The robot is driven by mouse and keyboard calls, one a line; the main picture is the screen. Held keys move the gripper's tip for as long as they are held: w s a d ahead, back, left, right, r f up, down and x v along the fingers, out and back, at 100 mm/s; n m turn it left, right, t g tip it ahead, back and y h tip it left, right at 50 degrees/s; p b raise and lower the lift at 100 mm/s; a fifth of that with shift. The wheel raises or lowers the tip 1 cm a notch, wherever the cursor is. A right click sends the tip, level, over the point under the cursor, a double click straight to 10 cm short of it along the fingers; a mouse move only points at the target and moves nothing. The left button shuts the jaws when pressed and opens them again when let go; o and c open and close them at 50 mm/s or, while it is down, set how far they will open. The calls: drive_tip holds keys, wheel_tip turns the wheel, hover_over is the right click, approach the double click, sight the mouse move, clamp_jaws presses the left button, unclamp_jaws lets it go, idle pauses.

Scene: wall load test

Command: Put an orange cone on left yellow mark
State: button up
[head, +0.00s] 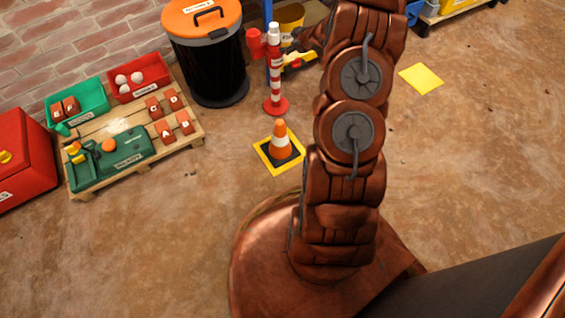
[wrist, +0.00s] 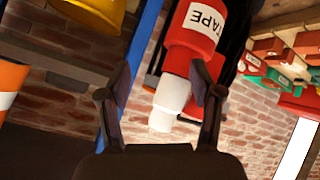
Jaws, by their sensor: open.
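An orange cone (head: 281,139) with a white band and dark base stands upright on the left yellow mark (head: 264,158), whose yellow border shows around the base. The right yellow mark (head: 421,79) is bare. My gripper (wrist: 160,78) is open in the wrist view; a red cylinder (wrist: 190,52) labelled TAPE with a white end shows between and beyond its fingers, with contact unclear. In the head view my gripper is mostly hidden by my arm, near the red-and-white post (head: 275,72). An orange thing with a white band (wrist: 10,88) is cut off at the wrist view's left edge.
A black bin (head: 208,70) with an orange lid stands behind the left mark. A pallet (head: 190,141) with green and red trays and lettered blocks lies left, beside a red box (head: 22,165). A yellow bucket (head: 291,17) is behind the post. Floor around the right mark is clear.

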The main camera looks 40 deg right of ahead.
drive_tip(key=s+a+r+m+g+h, duration=0.35)
drive_tip(key=s+a+r+g, duration=0.25)
drive_tip(key=s+a+r, duration=0.6)
drive_tip(key=s+a+r+g+y, duration=0.1)
drive_tip(key=s+a+r+g, duration=0.1)
drive_tip(key=s+a, duration=0.6)
drive_tip(key=s+a+r+m+g+y, duration=0.1)
drive_tip(key=s+a+r+g, duration=0.1)
drive_tip(key=s+a, duration=0.6)
drive_tip(key=s+a+r+g+y, duration=0.2)
drive_tip(key=s+a, duration=0.7)
drive_tip(key=s, duration=0.9)
drive_tip(key=shift+g, duration=0.9)
drive_tip(key=shift+r+m, duration=0.15)
drive_tip(key=shift+m, duration=0.1)
